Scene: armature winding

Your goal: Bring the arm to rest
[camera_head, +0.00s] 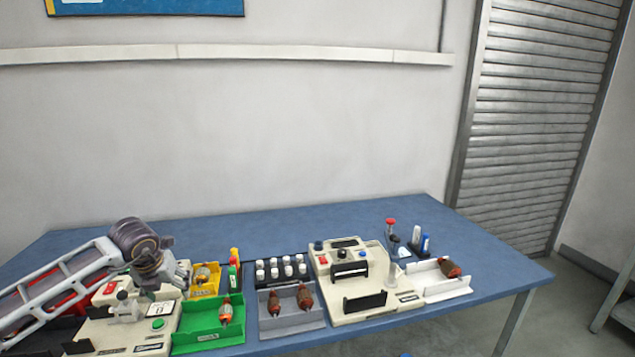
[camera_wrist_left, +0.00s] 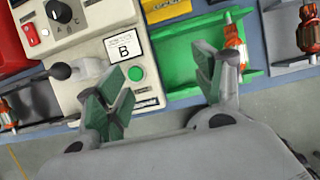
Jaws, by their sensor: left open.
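My left arm reaches in from the left in the head view, and its left gripper (camera_head: 170,274) is above the cream machine (camera_head: 120,335) marked B. In the left wrist view the two fingers with green pads stand apart, with nothing between them (camera_wrist_left: 165,95). The machine's B label and green button (camera_wrist_left: 136,73) show beyond the fingers. The green tray (camera_wrist_left: 175,70) lies beyond the right finger, and an armature (camera_wrist_left: 234,40) in it is partly hidden by that finger. My right gripper is in neither view.
On the blue table (camera_head: 270,230) stand a yellow bin (camera_head: 206,291), a grey tray (camera_head: 262,333) with two armatures, a rack of white-capped items (camera_head: 281,267), a cream tester (camera_head: 340,300) and a white tray (camera_head: 450,291) with an armature. The table's back strip is clear.

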